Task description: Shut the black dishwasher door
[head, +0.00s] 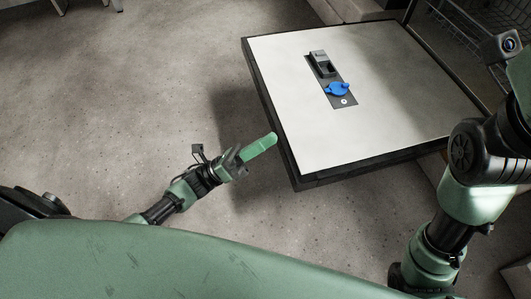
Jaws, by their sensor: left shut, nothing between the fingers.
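The dishwasher door (385,90) is open and lies about flat, its pale inner panel facing up and its black edge around it. A grey dispenser with a blue cap (338,89) is set in the panel. My left gripper (262,146) is shut and empty, its green fingers pointing at the door's left edge near the front corner. I cannot tell if the fingertips touch that edge or are below it. My right arm stands over the right side of the door; its gripper is outside the picture.
The dishwasher's opening with a wire rack (460,40) is at the upper right, behind the door. The speckled grey floor (130,110) is clear to the left of the door. Furniture legs show at the top left.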

